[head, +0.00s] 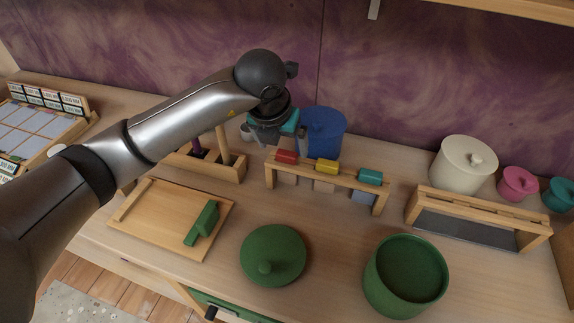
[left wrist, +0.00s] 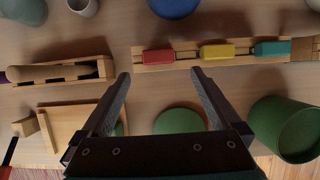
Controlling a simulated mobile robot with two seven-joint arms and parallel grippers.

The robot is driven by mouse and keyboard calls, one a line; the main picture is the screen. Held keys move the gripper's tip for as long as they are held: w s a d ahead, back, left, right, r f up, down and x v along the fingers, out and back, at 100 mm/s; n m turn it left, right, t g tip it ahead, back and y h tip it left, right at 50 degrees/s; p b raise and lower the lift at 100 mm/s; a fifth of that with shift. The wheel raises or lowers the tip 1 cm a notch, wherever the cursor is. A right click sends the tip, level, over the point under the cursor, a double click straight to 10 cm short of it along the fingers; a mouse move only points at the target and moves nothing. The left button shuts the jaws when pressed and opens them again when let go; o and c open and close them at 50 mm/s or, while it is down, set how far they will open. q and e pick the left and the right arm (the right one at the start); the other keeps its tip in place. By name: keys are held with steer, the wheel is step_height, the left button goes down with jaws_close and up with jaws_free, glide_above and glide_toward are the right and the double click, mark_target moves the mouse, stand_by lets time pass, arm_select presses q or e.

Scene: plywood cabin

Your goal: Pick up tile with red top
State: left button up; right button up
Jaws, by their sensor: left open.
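The tile with red top (head: 287,157) sits in a slot at the left end of a wooden rack (head: 330,178), with its lower pale part showing under the bar. It also shows in the left wrist view (left wrist: 158,56), between and just beyond the fingertips. Beside it in the rack are a yellow-topped tile (head: 326,166) and a teal-topped tile (head: 370,177). My left gripper (head: 268,130) is open and empty, above and behind the red tile's end of the rack in the head view. Its two spread fingers (left wrist: 161,74) show in the left wrist view. My right gripper is not in view.
A blue pot (head: 323,132) stands close behind the rack. A wooden holder (head: 225,168) is at its left. A green lid (head: 273,255) and green pot (head: 405,275) stand in front. A wooden board (head: 165,218) lies front left, a wooden frame (head: 480,210) right.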

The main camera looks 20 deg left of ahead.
mark_target(287, 153)
arm_select(q)
steer(key=shift+w+x, duration=0.2)
steer(key=shift+x, duration=1.2)
steer(key=shift+w+x, duration=0.25)
steer(key=shift+x, duration=1.2)
steer(key=shift+r, duration=0.25)
steer(key=shift+a, duration=0.1)
steer(key=c, duration=1.2)
